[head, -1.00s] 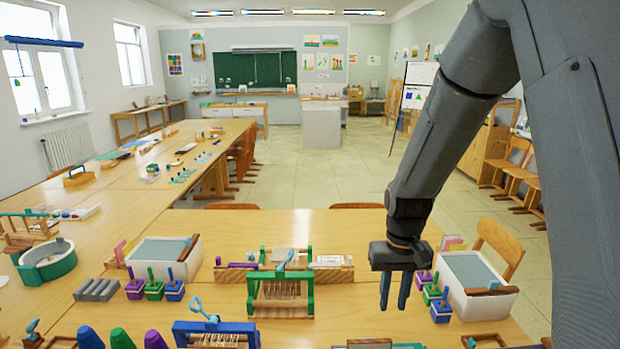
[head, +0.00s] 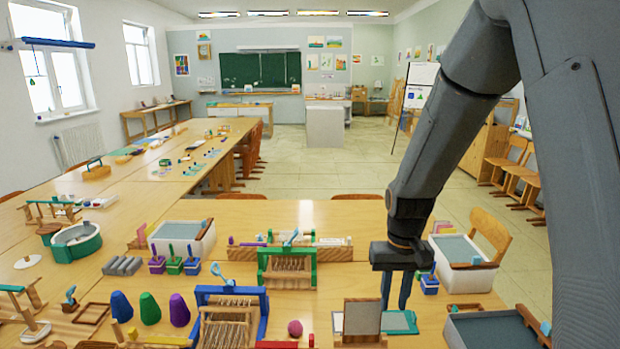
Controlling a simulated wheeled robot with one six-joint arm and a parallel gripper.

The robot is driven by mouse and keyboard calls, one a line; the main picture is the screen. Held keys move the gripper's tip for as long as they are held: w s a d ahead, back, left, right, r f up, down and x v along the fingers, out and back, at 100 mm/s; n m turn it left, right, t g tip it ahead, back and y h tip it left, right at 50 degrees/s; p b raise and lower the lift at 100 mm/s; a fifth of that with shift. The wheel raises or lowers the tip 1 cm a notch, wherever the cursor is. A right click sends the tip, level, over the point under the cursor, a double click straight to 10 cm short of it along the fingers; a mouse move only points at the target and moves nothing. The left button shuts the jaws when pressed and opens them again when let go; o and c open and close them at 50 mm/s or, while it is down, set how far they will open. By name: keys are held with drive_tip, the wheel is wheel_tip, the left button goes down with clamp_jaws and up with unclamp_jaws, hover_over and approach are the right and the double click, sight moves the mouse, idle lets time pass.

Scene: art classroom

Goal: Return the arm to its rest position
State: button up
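My gripper (head: 395,288) hangs at the right of the head view with its two fingers pointing down. A narrow gap shows between the fingers, and nothing is seen in it. It is in front of the table's right part, above or near a teal clipboard (head: 400,321); the height above the table is hard to judge. My arm comes down from the upper right and bends at the elbow, hiding part of the room behind it.
The table (head: 350,215) holds a green-framed loom (head: 287,268), a blue-framed loom (head: 230,318), an upright brown board (head: 361,317), white bins (head: 181,240) (head: 463,262) and a grey tray (head: 490,330). Open floor (head: 330,170) lies beyond the table.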

drive_tip(key=s+f+t+b, duration=0.1)
drive_tip(key=s+f+b, duration=0.4)
drive_tip(key=s+b, duration=0.5)
drive_tip(key=s, duration=0.2)
drive_tip(key=shift+s+f, duration=0.3)
drive_tip(key=shift+f, duration=0.1)
idle(0.5)
